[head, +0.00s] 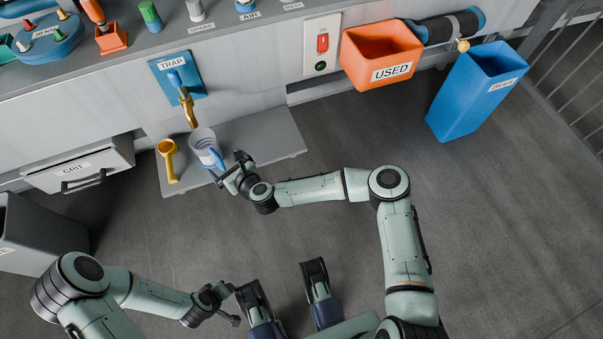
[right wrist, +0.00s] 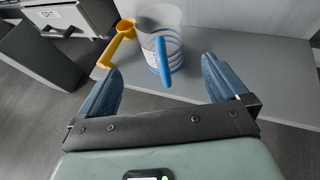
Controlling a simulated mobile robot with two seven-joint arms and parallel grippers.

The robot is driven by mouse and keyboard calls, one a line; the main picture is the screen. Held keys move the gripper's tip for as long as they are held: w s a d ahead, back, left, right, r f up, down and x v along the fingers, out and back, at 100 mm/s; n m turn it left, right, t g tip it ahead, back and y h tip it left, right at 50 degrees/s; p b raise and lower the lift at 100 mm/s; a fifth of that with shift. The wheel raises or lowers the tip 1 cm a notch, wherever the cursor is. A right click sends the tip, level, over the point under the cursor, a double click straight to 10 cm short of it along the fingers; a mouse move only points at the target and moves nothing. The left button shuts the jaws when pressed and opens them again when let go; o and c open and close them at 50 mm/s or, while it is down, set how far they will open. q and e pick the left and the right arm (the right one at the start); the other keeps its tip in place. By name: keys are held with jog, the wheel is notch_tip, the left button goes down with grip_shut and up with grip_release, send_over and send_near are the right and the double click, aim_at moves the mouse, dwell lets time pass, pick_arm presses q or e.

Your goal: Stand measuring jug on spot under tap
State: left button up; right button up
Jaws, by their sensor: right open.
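The measuring jug (head: 203,144) is clear with blue markings and a blue handle. It stands upright on the grey shelf (head: 262,140), just below and right of the brass tap (head: 187,104) in the head view. My right gripper (head: 223,174) is at the jug's handle side. In the right wrist view its jaws (right wrist: 163,82) are open, with the handle of the jug (right wrist: 165,62) in line between them and nothing clamped. The spot under the tap cannot be made out. My left gripper (head: 232,305) is low, far from the jug; its jaws are unclear.
A GRIT drawer (head: 82,168) is at left. An orange USED bin (head: 378,58) and a blue bin (head: 470,92) are at right.

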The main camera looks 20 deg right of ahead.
jog(key=s+d+f+n+g, duration=0.4)
jog(key=s+f+n+g, duration=0.1)
jog(key=s+f+n, duration=0.85)
jog(key=s+d+f+n+g+h, duration=0.1)
jog(key=s+d+f+n+g, duration=0.1)
jog(key=s+d+n, duration=0.4)
jog(key=s+d+f+n+g+h, duration=0.2)
jog(key=s+d+n, duration=0.5)
jog(key=s+d, duration=0.5)
jog(key=shift+s+f+g, duration=0.3)
jog(key=shift+f+g, duration=0.3)
jog(key=shift+f, duration=0.2)
jog(key=shift+d, duration=0.1)
